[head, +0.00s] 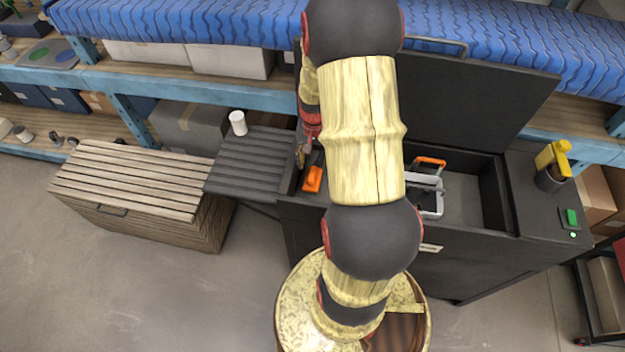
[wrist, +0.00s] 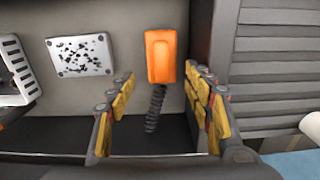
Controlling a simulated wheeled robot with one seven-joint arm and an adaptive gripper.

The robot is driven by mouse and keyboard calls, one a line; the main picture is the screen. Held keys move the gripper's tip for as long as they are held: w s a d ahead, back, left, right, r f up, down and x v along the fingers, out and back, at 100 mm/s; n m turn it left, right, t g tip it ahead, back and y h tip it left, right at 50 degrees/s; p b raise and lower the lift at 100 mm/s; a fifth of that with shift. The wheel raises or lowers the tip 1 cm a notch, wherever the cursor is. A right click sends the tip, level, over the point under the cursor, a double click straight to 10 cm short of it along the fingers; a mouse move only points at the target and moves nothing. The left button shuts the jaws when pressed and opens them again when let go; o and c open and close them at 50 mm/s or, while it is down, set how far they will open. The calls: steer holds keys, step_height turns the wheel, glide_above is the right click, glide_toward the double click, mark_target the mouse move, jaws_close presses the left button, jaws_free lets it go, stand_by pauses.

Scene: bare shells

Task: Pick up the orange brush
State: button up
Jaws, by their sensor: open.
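The orange brush (head: 313,179) lies inside the black open-lidded box, near its left wall. In the wrist view, the brush (wrist: 160,56) shows an orange block at the top and a dark ribbed part running down from it. My gripper (wrist: 168,84) is open, with one yellow-padded finger on each side of the brush. The ribbed part lies between the fingers in the picture. I cannot tell how far above it the fingers are. In the head view my gripper (head: 302,152) is partly hidden by my arm, at the box's left end.
The box (head: 460,200) also holds a grey-and-orange item (head: 428,190) and a speckled white plate (wrist: 82,55). Its raised lid (head: 470,100) stands behind. A slatted side shelf (head: 250,165) with a white cup (head: 238,123) adjoins its left wall. A yellow item (head: 554,158) stands at right.

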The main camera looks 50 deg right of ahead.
mark_target(312, 173)
steer(key=f, duration=0.2)
steer(key=f+b, duration=0.1)
steer(key=f, duration=0.5)
steer(key=shift+w+a+f+b, duration=0.1)
steer(key=shift+a+f+b, duration=0.15)
steer(key=shift+b, duration=0.1)
steer(key=shift+c, duration=1.4)
steer(key=c, duration=0.7)
steer(key=shift+c, duration=0.2)
